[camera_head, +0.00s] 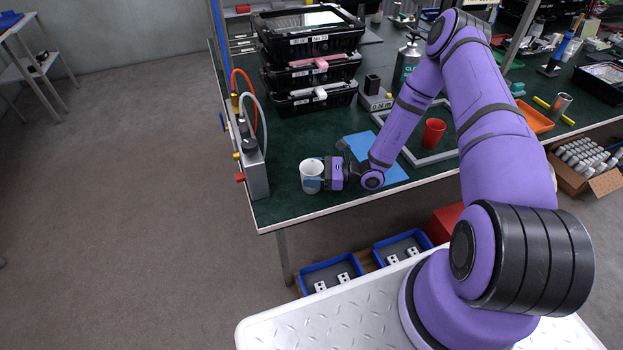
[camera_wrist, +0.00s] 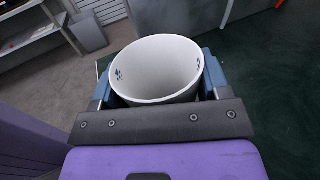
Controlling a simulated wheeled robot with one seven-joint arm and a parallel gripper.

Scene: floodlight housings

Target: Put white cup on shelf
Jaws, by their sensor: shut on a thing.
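The white cup (camera_head: 311,171) is at the near left corner of the green workbench (camera_head: 290,210) in the head view. My gripper (camera_head: 314,183) is shut on it from the right side, with a finger on each side of the cup. In the wrist view the cup (camera_wrist: 157,70) is upright with its open mouth facing the camera, between the blue fingers of my gripper (camera_wrist: 158,80). I cannot tell whether the cup's base touches the bench. I cannot make out for certain which surface is the shelf.
A grey box with hoses (camera_head: 253,165) stands just left of the cup. Stacked black cases (camera_head: 310,75) stand behind. Blue bins (camera_head: 332,275) are on the low level under the bench.

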